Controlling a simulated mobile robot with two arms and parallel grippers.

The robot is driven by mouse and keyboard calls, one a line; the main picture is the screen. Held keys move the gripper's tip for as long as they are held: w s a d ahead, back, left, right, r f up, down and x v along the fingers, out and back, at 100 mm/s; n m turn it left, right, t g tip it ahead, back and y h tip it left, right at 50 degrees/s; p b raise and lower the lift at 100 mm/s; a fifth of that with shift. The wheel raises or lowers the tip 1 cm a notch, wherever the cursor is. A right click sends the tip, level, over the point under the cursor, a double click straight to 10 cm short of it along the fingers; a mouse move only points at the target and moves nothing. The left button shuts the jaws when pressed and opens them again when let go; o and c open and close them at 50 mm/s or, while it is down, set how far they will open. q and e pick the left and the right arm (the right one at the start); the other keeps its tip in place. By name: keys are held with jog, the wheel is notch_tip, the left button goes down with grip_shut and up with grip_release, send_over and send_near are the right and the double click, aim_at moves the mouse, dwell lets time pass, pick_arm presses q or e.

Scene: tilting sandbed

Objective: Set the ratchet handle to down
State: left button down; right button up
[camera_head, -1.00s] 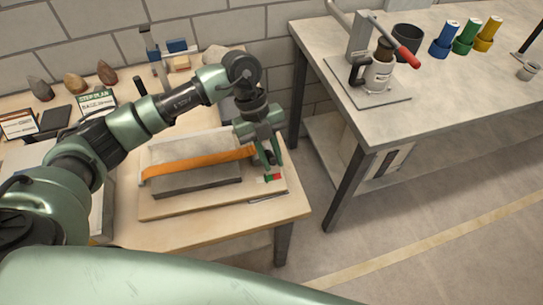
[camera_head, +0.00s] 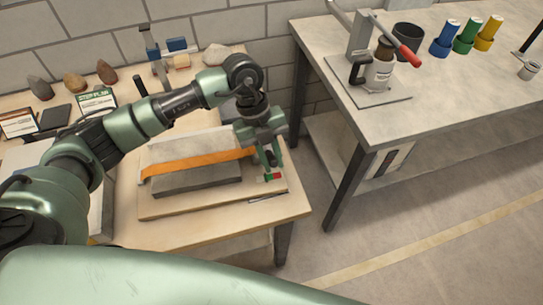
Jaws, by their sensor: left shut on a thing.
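An orange strap (camera_head: 200,163) runs over a grey slab (camera_head: 200,182) on a wooden board (camera_head: 165,208) on the left table. The strap's right end meets my left gripper (camera_head: 268,160). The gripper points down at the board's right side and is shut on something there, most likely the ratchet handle. The jaws largely hide the handle, so its angle cannot be told. A small red and green marking (camera_head: 274,177) lies just below the fingertips. My right gripper is out of view.
Stones, cards and blue blocks (camera_head: 177,44) stand along the back of the left table. A second table (camera_head: 445,90) at the right holds a lever press with a red grip (camera_head: 409,55), a dark cup and coloured cylinders. Open floor lies between the tables.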

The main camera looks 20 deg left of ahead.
pick_arm(q)
jog(key=shift+s+d+f+t+y+b, duration=0.2)
jog(key=shift+s+f+t+y+b, duration=0.15)
jog(key=shift+f+t, duration=0.25)
jog(key=shift+s+d+f+t+y+b, duration=0.15)
jog(key=shift+f+t+y+b, duration=0.1)
jog(key=shift+f+t+b, duration=0.45)
jog(key=b, duration=0.1)
jog(key=f+t+y+b, duration=0.1)
jog(key=b, duration=0.1)
jog(key=shift+s+d+f+m, duration=0.1)
jog(key=shift+s+f+m, duration=0.1)
jog(key=shift+f+m, duration=0.1)
jog(key=shift+s+t+b, duration=0.1)
jog(key=shift+t+b, duration=0.2)
jog(key=shift+t, duration=0.1)
jog(key=shift+s+f, duration=0.1)
jog(key=c, duration=1.3)
grip_release()
jog(key=shift+w, duration=0.2)
jog(key=d+v, duration=0.1)
jog(key=v, duration=0.6)
jog(key=shift+a+r, duration=0.4)
